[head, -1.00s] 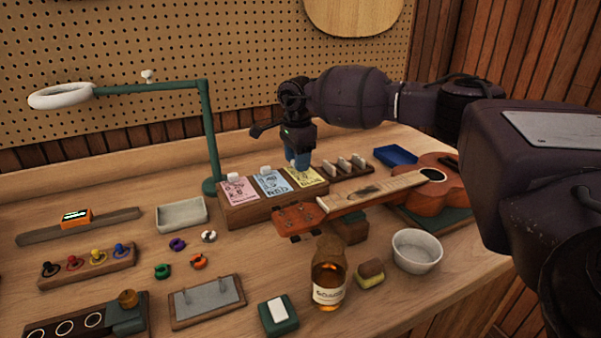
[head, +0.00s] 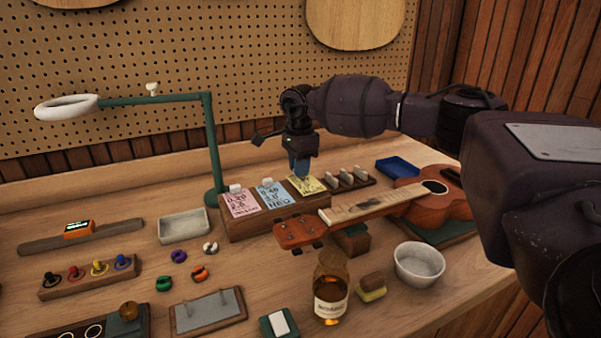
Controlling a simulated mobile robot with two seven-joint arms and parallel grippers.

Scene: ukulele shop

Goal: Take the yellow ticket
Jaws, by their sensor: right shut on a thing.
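The yellow ticket (head: 309,186) is at the right end of a wooden ticket holder (head: 240,231), beside a blue ticket (head: 272,194) and a pink ticket (head: 242,204). My right gripper (head: 301,174) points down at the yellow ticket's upper part and is shut on it. The fingers hide the ticket's top edge. I cannot tell whether the ticket is clear of the holder. My left gripper is not in view.
A ukulele (head: 440,200) lies right of the holder, its headstock (head: 298,231) close in front. A small rack (head: 352,178) stands just right of the tickets. A green lamp (head: 211,150) rises at the left. An amber bottle (head: 330,290) stands in front.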

